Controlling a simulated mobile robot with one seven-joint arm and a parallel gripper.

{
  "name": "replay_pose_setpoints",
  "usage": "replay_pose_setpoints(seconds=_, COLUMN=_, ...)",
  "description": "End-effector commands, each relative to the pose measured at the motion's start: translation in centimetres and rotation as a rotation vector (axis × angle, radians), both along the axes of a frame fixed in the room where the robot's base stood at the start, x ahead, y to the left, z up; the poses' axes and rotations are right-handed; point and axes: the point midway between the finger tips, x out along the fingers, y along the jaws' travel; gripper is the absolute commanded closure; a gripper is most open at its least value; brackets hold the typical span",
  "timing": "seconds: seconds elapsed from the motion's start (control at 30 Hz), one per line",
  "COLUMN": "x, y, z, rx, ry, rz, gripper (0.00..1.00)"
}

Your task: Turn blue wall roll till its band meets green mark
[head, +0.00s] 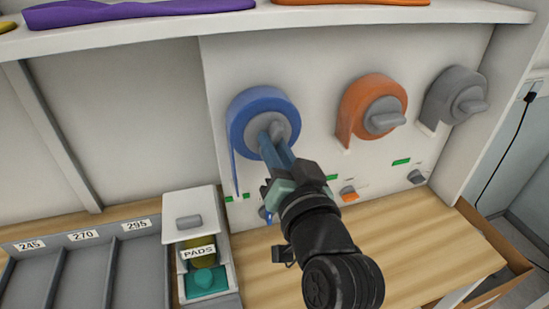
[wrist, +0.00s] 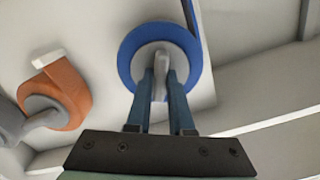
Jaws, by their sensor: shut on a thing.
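The blue roll (head: 258,104) is mounted on the white wall panel, with a grey knob at its centre and a blue band hanging from its left side. It also shows in the wrist view (wrist: 126,62), where its band runs up at the top. My gripper (head: 270,140) reaches up to the roll, and in the wrist view its two fingers (wrist: 160,75) are shut on the grey knob (wrist: 161,62), one on each side. The band's lower end (head: 237,190) hangs just above a green mark (head: 229,199). Another green bit (head: 246,196) shows beside the band's end. I cannot tell whether band and mark touch.
An orange roll (head: 358,92) and a grey roll (head: 440,98) hang to the right. A shelf (head: 300,18) with insoles runs above. A white drawer unit (head: 190,205) marked PADS and grey numbered bins (head: 85,265) stand lower left. The wooden bench (head: 420,240) is bare at right.

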Motion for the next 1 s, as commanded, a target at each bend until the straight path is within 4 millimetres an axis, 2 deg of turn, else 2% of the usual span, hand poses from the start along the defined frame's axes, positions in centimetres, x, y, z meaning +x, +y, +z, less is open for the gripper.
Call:
replay_pose_setpoints(seconds=0.03, x=-0.01, y=-0.02, z=-0.42, rx=-0.046, ry=-0.013, rz=0.000, gripper=1.00)
replay_pose_setpoints(seconds=0.6, x=-0.01, y=-0.08, z=-0.36, rx=-0.565, ry=-0.152, rz=-0.001, gripper=1.00)
replay_pose_setpoints(seconds=1.0, x=0.00, y=-0.07, z=-0.27, rx=-0.845, ry=-0.225, rz=0.000, gripper=1.00)
